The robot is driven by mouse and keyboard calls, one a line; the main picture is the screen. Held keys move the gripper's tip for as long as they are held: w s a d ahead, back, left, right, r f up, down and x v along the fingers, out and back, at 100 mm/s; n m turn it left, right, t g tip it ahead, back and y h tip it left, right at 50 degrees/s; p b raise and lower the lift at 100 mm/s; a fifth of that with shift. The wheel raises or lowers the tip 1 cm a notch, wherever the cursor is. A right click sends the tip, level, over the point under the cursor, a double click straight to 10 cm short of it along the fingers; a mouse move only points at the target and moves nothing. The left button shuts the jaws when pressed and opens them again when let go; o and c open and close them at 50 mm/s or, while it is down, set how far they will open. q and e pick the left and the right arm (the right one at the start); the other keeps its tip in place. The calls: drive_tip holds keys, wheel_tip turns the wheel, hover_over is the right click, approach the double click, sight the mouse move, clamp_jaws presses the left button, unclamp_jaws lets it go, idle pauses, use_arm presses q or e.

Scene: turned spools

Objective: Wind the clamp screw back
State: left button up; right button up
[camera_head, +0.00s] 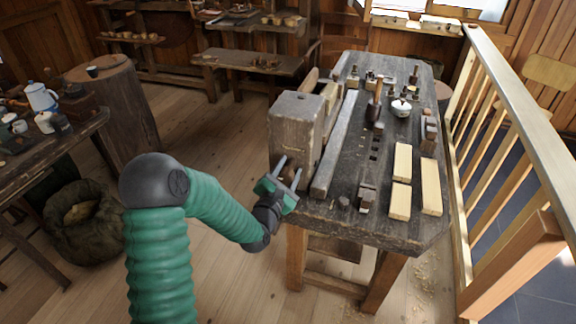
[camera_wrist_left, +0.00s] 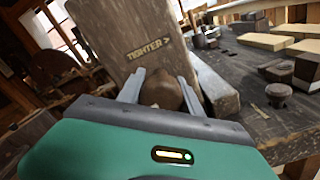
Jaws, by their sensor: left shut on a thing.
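The wooden workbench (camera_head: 345,210) has a big upright wooden vise block (camera_head: 297,125) at its near left end. In the left wrist view the block (camera_wrist_left: 115,35) carries the word "TIGHTER" with an arrow pointing right. The clamp screw's rounded brown end (camera_wrist_left: 162,88) sticks out of the block, low on its face. My left gripper (camera_head: 289,170) is at this face of the block. In the left wrist view its fingers (camera_wrist_left: 162,92) are shut on the screw end, one on each side. The screw's shaft is hidden. My right gripper is not in view.
A long grey beam (camera_head: 336,150) lies beside the block on the bench. Pale wood blocks (camera_head: 400,200) and small tools lie to its right. A wooden railing (camera_head: 510,120) runs along the right. A sack (camera_head: 88,232) stands at left; the floor between is clear.

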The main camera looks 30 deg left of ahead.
use_arm(q)
drive_tip(key=n+p, duration=0.1)
drive_tip(key=n, duration=0.1)
drive_tip(key=n+p, duration=0.1)
drive_tip(key=n, duration=0.1)
drive_tip(key=n+p, duration=0.1)
drive_tip(key=shift+w+a+r+n, duration=0.1)
drive_tip(key=shift+r+n, duration=0.2)
drive_tip(key=shift+n, duration=0.1)
drive_tip(key=n+p, duration=0.1)
drive_tip(key=n, duration=0.2)
drive_tip(key=shift+n+p, duration=0.3)
drive_tip(key=shift+p, duration=0.05)
drive_tip(key=n, duration=0.3)
drive_tip(key=shift+f+p, duration=0.15)
drive_tip(key=shift+p, duration=0.15)
drive_tip(key=shift+n, duration=1.8)
